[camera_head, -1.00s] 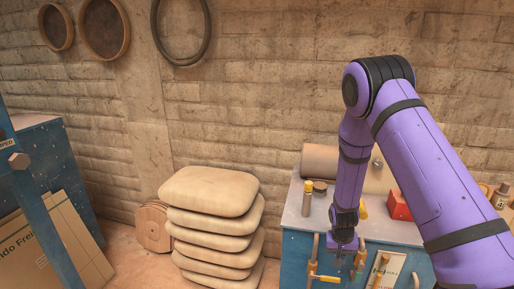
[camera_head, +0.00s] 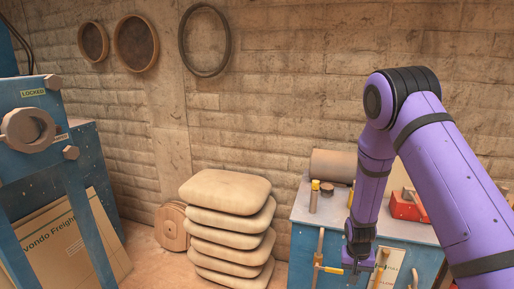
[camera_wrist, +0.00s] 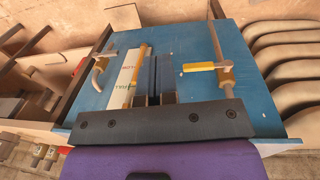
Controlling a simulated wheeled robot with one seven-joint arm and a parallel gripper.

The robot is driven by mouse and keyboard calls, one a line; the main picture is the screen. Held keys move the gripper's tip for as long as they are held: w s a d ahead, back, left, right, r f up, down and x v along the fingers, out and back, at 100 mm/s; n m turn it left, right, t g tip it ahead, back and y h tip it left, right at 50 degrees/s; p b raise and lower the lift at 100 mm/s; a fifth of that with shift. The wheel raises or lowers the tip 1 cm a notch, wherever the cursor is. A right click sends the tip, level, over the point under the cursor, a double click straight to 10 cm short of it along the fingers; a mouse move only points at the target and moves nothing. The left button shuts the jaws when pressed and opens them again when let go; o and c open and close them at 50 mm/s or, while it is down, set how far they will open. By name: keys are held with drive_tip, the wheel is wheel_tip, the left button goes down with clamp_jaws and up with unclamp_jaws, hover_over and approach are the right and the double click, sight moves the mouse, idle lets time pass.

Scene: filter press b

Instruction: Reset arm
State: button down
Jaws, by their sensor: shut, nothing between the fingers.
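My purple arm (camera_head: 445,160) comes in from the right of the head view, bends at a black joint and hangs down at the front of a blue cabinet (camera_head: 415,252). My gripper (camera_head: 358,268) is at its lower end, small and dark in this view. In the wrist view, my gripper (camera_wrist: 155,78) shows two dark fingers close together with nothing between them. The gap between fingers and cabinet cannot be judged.
A stack of beige sacks (camera_head: 228,220) stands left of the cabinet. A red box (camera_head: 408,207) and a brown roll (camera_head: 333,165) lie on the cabinet top. A blue frame labelled LOCKED (camera_head: 33,93) stands at left.

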drive_tip(key=s+a+r+n+t+y, duration=0.1)
drive_tip(key=s+r, duration=0.2)
drive_tip(key=r, duration=1.2)
drive_tip(key=s+r+t, duration=0.2)
drive_tip(key=s+r, duration=0.1)
drive_tip(key=r, duration=1.2)
drive_tip(key=s+r+n+t, duration=0.1)
drive_tip(key=s+r, duration=0.6)
drive_tip(key=s, duration=0.4)
drive_tip(key=s+r+n+t, duration=0.1)
drive_tip(key=s+r, duration=0.7)
drive_tip(key=s, duration=0.4)
drive_tip(key=shift+s+r+n+t, duration=0.15)
drive_tip(key=shift+r+n+t, duration=0.15)
